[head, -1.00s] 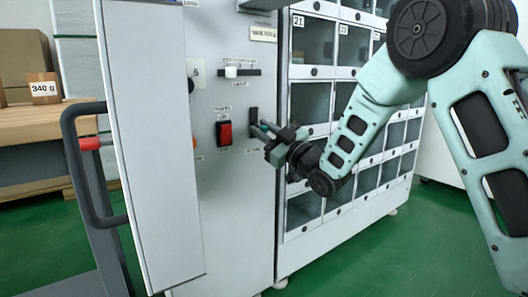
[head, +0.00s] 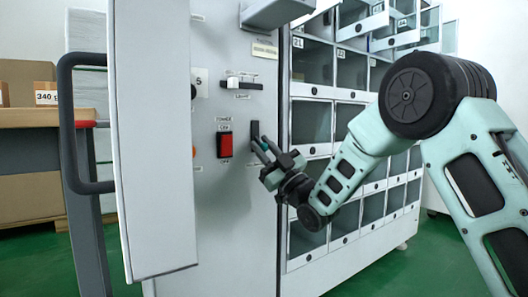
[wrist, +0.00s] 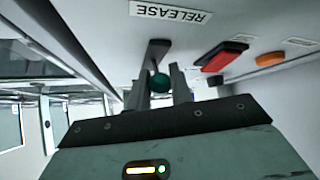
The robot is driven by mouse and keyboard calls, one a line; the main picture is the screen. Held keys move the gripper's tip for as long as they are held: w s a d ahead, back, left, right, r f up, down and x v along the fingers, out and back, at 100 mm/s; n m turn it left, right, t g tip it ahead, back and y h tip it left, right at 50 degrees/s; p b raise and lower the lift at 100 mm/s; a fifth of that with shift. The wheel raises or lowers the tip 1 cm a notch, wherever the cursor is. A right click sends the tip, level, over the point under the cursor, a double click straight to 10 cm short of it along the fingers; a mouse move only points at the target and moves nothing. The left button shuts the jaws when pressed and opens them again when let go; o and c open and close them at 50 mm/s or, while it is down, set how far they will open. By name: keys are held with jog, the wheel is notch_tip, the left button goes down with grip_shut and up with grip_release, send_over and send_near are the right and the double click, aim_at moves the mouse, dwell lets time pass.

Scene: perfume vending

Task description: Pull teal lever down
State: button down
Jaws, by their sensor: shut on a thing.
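The teal lever (wrist: 159,83) has a round teal knob, seen between my two fingers in the wrist view. It stands out from a dark upright slot plate (head: 254,133) on the grey panel, right of the red switch. My gripper (head: 263,150) is shut on the knob, its fingers either side of it and pointing up and left toward the panel. In the head view the fingers hide most of the lever. A white RELEASE label (wrist: 171,12) shows in the wrist view.
The red switch (head: 224,144) and an orange button (wrist: 270,59) are close beside the lever. An open grey door (head: 157,140) stands at left. Compartments with glass doors (head: 311,122) lie behind my arm at right. A dark handle frame (head: 70,130) is at far left.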

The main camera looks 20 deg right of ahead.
jog(key=c, duration=1.3)
grip_release()
jog(key=b+v, duration=0.1)
jog(key=v, duration=1.6)
jog(key=shift+s, duration=0.15)
